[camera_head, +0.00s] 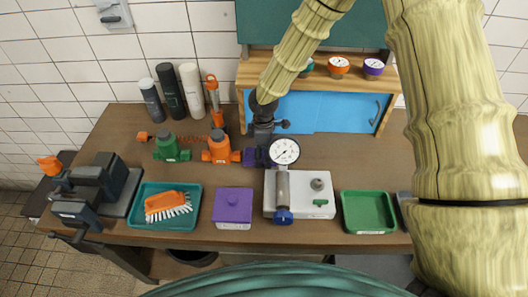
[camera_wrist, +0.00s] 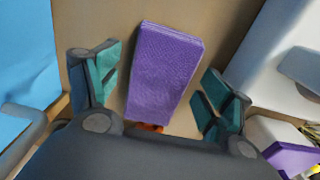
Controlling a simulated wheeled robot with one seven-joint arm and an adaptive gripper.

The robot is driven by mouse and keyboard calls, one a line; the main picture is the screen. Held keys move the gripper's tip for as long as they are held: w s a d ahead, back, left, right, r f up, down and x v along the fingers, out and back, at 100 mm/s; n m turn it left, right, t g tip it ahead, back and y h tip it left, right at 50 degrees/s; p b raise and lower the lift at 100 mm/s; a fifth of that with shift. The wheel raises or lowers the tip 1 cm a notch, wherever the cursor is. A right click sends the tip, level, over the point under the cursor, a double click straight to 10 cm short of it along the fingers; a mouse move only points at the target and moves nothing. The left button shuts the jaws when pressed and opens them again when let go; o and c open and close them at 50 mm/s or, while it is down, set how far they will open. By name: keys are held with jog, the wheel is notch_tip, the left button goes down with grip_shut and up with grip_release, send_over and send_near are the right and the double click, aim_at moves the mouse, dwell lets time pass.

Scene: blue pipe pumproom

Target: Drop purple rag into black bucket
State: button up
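The purple rag (camera_wrist: 165,75) is a folded, flat rectangular block in the wrist view, lying between the two teal-padded fingers of my gripper (camera_wrist: 160,88). The fingers are open, with a gap on both sides of the rag. In the head view my gripper (camera_head: 264,140) is a dark shape over the middle of the workbench, and a purple patch (camera_head: 250,158) beside it looks like the rag, partly hidden. A dark round opening (camera_head: 192,259) below the bench's front edge looks like the black bucket; most of it is hidden by the bench.
On the workbench (camera_head: 335,150) stand an orange valve (camera_head: 219,148), a green valve (camera_head: 168,148), a pressure gauge (camera_head: 285,151) and a purple box (camera_head: 233,205). A teal tray (camera_head: 140,218) with an orange brush, a green tray (camera_head: 368,212) and a vise (camera_head: 95,185) line the front. A blue-doored cabinet (camera_head: 340,113) stands behind.

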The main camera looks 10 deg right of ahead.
jog(key=shift+a+r, duration=0.1)
jog(key=shift+r, duration=0.1)
jog(key=shift+o, duration=0.4)
notch_tip(320, 180, up, 12)
jog(key=b, duration=0.3)
jog(key=shift+f, duration=0.15)
jog(key=t+y+b, duration=0.1)
jog(key=y+b, duration=0.2)
jog(key=b, duration=0.3)
send_over(263, 153)
jog(key=shift+s+f, duration=0.2)
jog(key=shift+f, duration=1.65)
jog(key=shift+s+f, duration=0.2)
jog(key=shift+f, duration=1.6)
jog(key=shift+w+f+p, duration=0.2)
jog(key=shift+f+p, duration=0.75)
jog(key=shift+f, duration=0.3)
jog(key=shift+p+x, duration=0.3)
jog(key=shift+x, duration=1.05)
